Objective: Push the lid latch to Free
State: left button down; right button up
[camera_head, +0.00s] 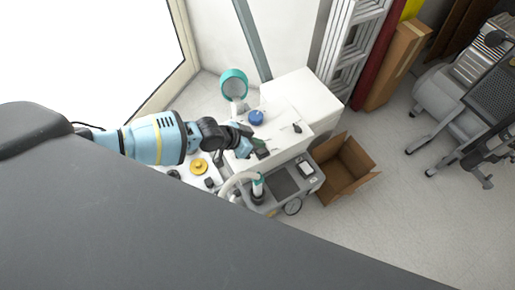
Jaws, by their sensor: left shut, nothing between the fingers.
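A white box-shaped unit (305,98) stands by the wall, with a blue round knob (256,117) on its top and a small dark part (297,128) near its right side. I cannot tell for sure which small part is the lid latch, nor its position. My left gripper (259,146) is shut and empty, at the front left of the white unit. A small dark block (262,154) lies close to its fingertips; I cannot tell whether they touch. My right gripper is out of view.
A grey machine (308,187) with a hose and gauge stands in front. An open cardboard box (345,168) is to its right. A yellow knob (199,167) shows below my arm. A teal-rimmed round object (234,84) is behind.

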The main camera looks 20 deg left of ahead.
aim_at(263, 152)
pick_arm(q)
jog(key=shift+s+f, duration=0.2)
jog(key=shift+f, duration=1.35)
jog(key=shift+s+d+f+b, duration=0.2)
jog(key=shift+f+b, duration=0.35)
jog(key=shift+b, duration=0.15)
jog(key=shift+r, duration=0.2)
jog(key=shift+a, duration=0.1)
